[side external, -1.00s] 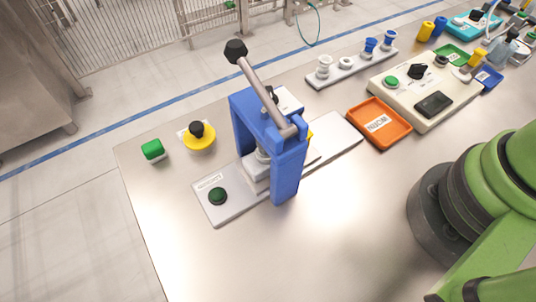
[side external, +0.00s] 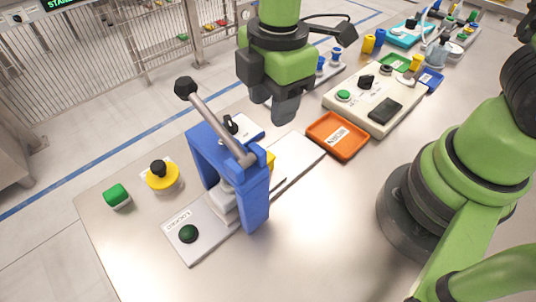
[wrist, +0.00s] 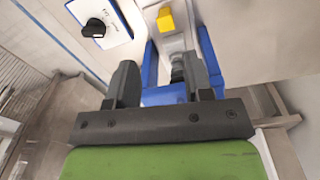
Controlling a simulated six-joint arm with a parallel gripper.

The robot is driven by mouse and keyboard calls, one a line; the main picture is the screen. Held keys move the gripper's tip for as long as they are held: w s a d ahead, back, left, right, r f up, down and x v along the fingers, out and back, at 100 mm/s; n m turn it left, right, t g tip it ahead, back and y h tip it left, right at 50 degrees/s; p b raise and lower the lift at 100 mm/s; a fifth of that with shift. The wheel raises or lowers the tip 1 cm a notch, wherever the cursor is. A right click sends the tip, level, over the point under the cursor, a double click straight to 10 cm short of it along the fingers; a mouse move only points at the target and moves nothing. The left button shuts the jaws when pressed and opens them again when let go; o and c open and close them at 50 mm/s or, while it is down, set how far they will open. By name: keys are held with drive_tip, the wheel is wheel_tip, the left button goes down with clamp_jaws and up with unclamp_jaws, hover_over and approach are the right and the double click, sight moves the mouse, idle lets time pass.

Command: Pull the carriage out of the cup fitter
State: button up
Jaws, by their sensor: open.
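The cup fitter is a blue press frame (side external: 256,200) with a grey lever, standing on a long pale base plate (side external: 185,250). The grey carriage (side external: 222,203) sits inside the frame, partly hidden by its posts. A yellow part (side external: 271,160) shows at its right side, and it also shows in the wrist view (wrist: 166,20). My gripper (side external: 279,106) is open and empty, above and behind the fitter's right end, apart from it. In the wrist view my gripper's fingers (wrist: 160,84) hang over the blue frame, with the yellow part ahead.
A black knob (side external: 229,123) on a white plate sits just behind the frame. The lever ends in a black ball (side external: 185,88) at upper left. The front table is clear.

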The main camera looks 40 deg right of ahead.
drive_tip(key=shift+a+f+n, duration=0.25)
drive_tip(key=shift+f+n, duration=0.2)
drive_tip(key=shift+f, duration=0.15)
drive_tip(key=shift+a+f+n, duration=0.2)
drive_tip(key=shift+f+n, duration=0.25)
drive_tip(key=shift+f, duration=0.55)
wheel_tip(320, 180, down, 9)
drive_tip(key=shift+f, duration=0.1)
clamp_jaws()
